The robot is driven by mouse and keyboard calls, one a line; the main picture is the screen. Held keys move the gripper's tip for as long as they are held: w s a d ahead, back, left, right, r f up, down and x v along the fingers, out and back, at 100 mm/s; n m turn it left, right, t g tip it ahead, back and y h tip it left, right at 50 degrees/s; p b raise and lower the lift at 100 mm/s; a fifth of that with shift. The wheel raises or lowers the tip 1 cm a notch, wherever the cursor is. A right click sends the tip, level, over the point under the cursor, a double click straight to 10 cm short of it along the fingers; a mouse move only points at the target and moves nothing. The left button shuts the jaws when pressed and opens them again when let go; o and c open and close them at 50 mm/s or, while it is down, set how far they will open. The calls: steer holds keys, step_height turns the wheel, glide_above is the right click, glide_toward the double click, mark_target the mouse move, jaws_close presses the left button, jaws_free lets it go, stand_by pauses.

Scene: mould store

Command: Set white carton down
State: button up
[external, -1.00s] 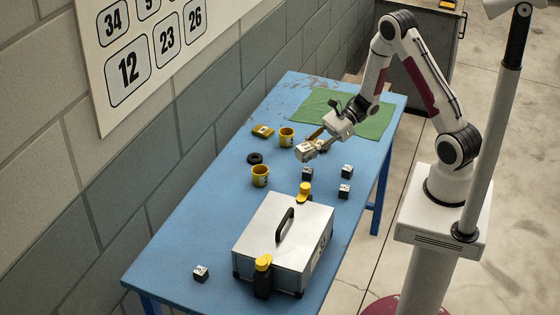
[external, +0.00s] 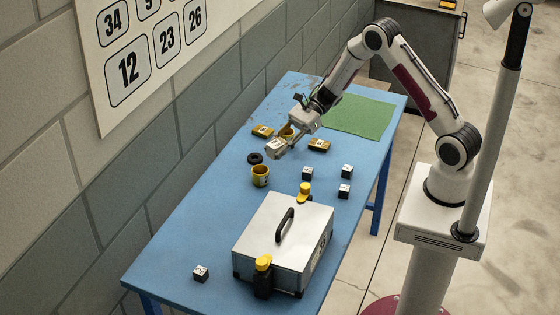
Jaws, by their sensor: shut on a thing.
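My gripper (external: 287,139) is shut on the white carton (external: 277,149), a small pale box with dark marks. It holds the carton toward the wall side of the blue table (external: 215,215), in front of a yellow cup (external: 286,131) that it partly hides. The carton appears to be above the table top, but I cannot tell the exact gap. The gripper's fingers are small and partly merge with the carton in this view.
A black ring (external: 255,158) and another yellow cup (external: 260,177) stand close by. Several dark cubes (external: 307,173) and a metal case (external: 283,240) are nearer. The green mat (external: 360,115) is bare.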

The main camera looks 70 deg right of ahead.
steer(key=w+a, duration=0.2)
steer(key=w+a+r+n+g, duration=0.1)
steer(key=w+a, duration=0.1)
steer(key=w+a+r+n+g, duration=0.1)
steer(key=w+a, duration=0.1)
steer(key=shift+w+a+y, duration=0.1)
steer(key=shift+a+y, duration=0.15)
steer(key=shift+y, duration=0.15)
steer(key=w+a+r+n+g, duration=0.2)
steer(key=w+a+g, duration=0.1)
steer(key=a, duration=0.6)
steer(key=shift+w+a+r+n, duration=0.2)
steer(key=shift+w+a+n, duration=0.05)
steer(key=shift+w+n, duration=0.15)
steer(key=shift+f, duration=3.15)
steer(key=shift+f, duration=1.85)
steer(key=shift+f, duration=0.6)
